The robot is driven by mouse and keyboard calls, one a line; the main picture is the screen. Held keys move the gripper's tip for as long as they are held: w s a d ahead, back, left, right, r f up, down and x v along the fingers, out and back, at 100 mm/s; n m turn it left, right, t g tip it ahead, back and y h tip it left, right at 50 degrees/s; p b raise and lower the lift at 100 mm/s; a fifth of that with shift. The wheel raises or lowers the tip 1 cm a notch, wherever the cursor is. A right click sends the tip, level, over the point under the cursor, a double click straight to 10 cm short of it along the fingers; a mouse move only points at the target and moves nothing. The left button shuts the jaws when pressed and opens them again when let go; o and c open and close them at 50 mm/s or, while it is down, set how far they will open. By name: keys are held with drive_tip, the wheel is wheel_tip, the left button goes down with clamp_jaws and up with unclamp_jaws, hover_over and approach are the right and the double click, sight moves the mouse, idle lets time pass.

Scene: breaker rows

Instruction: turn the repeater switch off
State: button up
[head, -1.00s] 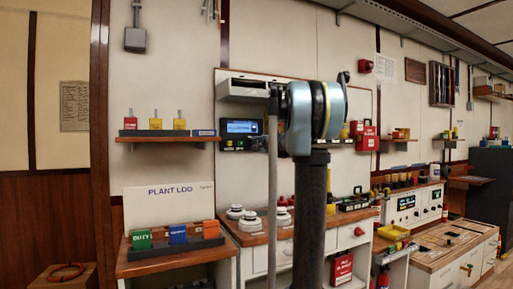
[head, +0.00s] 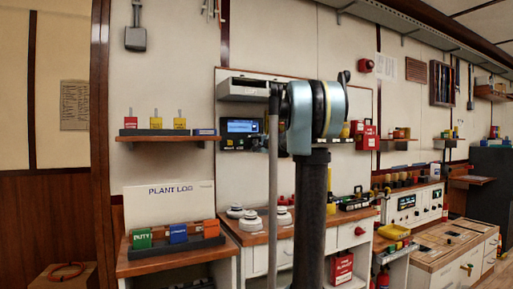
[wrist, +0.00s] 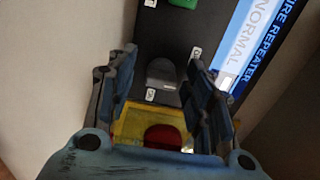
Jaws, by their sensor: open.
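The fire repeater (head: 241,126) is a black wall unit with a lit blue screen in the head view, with a strip of small controls (head: 238,144) below it. In the wrist view its screen (wrist: 254,40) reads "FIRE REPEATER" and "NORMAL". Beside it is a black strip with a grey rounded control (wrist: 163,74), a green one (wrist: 183,3) and a yellow piece with a red part (wrist: 163,137). My gripper (wrist: 160,82) is open, its fingers either side of the grey control and the yellow piece. Contact cannot be told. I cannot read the labels, so which is the repeater switch is unclear.
My arm blocks the middle of the head view. A wooden counter (head: 262,236) with white round items stands below the wall panel. A shelf (head: 167,138) with padlock-like blocks is at left, and a red box (head: 368,138) hangs at right.

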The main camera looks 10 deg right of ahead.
drive_tip(key=v, duration=1.2)
idle(0.3)
drive_tip(key=s+a+f+n+g+y, duration=0.1)
drive_tip(key=s+a+f+n+g, duration=0.4)
drive_tip(key=s+f, duration=0.55)
drive_tip(key=s+a+f+n+g+y, duration=0.1)
drive_tip(key=s+a+f+n+g, duration=0.2)
drive_tip(key=s+a+f+n, duration=0.55)
drive_tip(key=s+d+f+g+h, duration=0.2)
drive_tip(key=s+d+f, duration=0.1)
drive_tip(key=s+f, duration=0.6)
drive_tip(key=s+d+f+g+h, duration=0.2)
drive_tip(key=s+d+f+h, duration=0.1)
drive_tip(key=s+f, duration=0.5)
drive_tip(key=s+d+f+g+h, duration=0.2)
drive_tip(key=s+d+f+g, duration=0.1)
drive_tip(key=s+f, duration=0.6)
drive_tip(key=shift+s+d+f+n+h, duration=0.35)
drive_tip(key=shift+d+f+n, duration=0.1)
drive_tip(key=shift+d, duration=0.1)
